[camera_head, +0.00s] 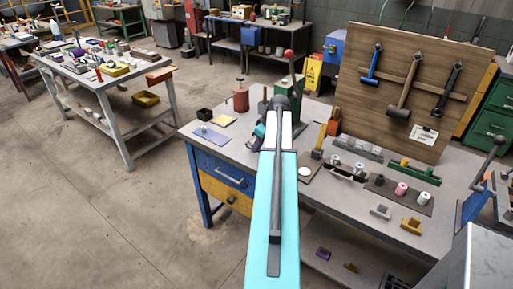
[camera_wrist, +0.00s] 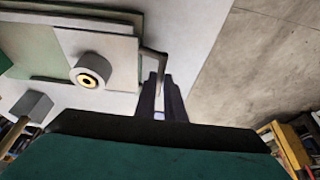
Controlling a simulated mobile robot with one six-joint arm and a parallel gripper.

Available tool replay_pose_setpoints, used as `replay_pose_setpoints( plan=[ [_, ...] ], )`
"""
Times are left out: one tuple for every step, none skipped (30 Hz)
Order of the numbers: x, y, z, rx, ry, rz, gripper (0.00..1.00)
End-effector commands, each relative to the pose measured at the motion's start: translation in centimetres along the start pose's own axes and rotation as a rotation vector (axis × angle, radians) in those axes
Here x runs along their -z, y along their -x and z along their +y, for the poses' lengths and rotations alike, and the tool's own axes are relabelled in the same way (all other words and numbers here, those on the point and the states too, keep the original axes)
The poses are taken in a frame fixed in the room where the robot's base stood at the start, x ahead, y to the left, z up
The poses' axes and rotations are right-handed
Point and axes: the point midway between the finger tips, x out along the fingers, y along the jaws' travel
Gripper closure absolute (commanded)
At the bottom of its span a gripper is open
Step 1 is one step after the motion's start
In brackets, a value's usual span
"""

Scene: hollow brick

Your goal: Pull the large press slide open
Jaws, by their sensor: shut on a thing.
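In the wrist view my gripper (camera_wrist: 160,103) is shut on a thin bent grey handle (camera_wrist: 154,54). The handle joins the edge of a flat pale-grey plate, which looks like the press slide (camera_wrist: 120,52). A round grey boss with a brass-coloured centre (camera_wrist: 90,72) sits on this plate, with green press parts beside it. In the head view the green press (camera_head: 286,94), with a red-knobbed lever (camera_head: 289,54), stands at the back of the workbench. My arm hides most of the press front, the slide and the grip there.
The workbench (camera_head: 330,207) holds a red can (camera_head: 241,100), a blue sheet (camera_head: 211,136), and blocks and cylinders to the right. A wooden tool board (camera_head: 400,100) with hammers stands behind. Open floor (camera_head: 130,215) lies to the left, before another bench.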

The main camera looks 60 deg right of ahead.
Motion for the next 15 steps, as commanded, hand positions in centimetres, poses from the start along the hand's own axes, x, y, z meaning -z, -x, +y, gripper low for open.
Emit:
replay_pose_setpoints(
  plan=[
    [0.09,0.05,0.04,-0.001,0.000,0.002,0.86],
    [0.09,0.05,0.04,-0.001,0.000,0.002,0.81],
    [0.08,0.05,0.04,-0.001,0.000,0.002,0.74],
    [0.07,0.05,0.04,-0.001,0.000,0.002,0.72],
    [0.07,0.04,0.05,-0.001,0.000,0.002,0.72],
    [0.06,0.04,0.05,-0.001,0.000,0.001,0.72],
    [0.05,0.04,0.05,-0.001,0.000,0.001,0.72],
    [0.05,0.03,0.05,-0.001,0.000,0.001,0.72],
    [0.04,0.03,0.05,-0.001,0.000,0.001,0.72],
    [0.03,0.03,0.05,-0.001,0.000,0.001,0.72],
    [0.03,0.03,0.05,-0.001,0.000,0.001,0.72],
    [0.03,0.03,0.06,-0.001,0.000,0.001,0.72],
    [0.03,0.05,0.06,-0.001,0.000,0.001,0.72],
    [0.02,0.07,0.06,-0.001,0.000,0.001,0.72],
    [0.01,0.13,0.06,-0.001,0.000,0.001,0.72]
  ],
)
